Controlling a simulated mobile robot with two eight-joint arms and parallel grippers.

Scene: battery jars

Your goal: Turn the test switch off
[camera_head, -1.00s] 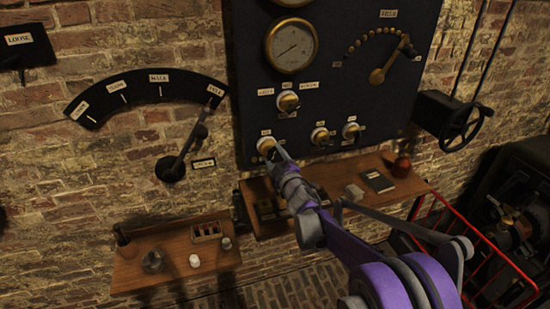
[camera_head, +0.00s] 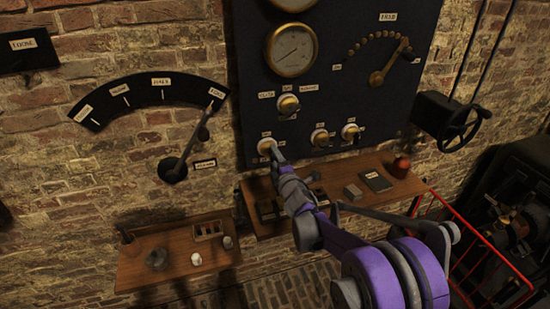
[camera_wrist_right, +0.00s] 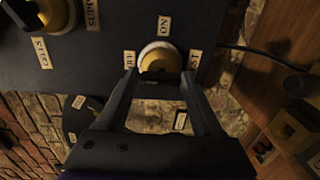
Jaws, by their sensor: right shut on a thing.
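A small brass knob with a pale rim, the switch (camera_head: 265,146), sits at the lower left of the dark panel. My right gripper (camera_head: 275,151) reaches it from the lower right and covers part of it. In the right wrist view the switch (camera_wrist_right: 158,60) lies between the two fingertips of my right gripper (camera_wrist_right: 160,82), which is shut on it. A label reading ON stands beside it; two more labels are partly hidden by the fingers, one ending in ST. My left gripper is not in view.
Two more knobs (camera_head: 320,137) (camera_head: 351,132) sit right of the switch, and one (camera_head: 288,105) above it. A gauge (camera_head: 291,49) and a dial arm (camera_head: 390,64) are higher up. A wooden shelf (camera_head: 330,178) juts out below. A wall lever (camera_head: 186,148) stands left.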

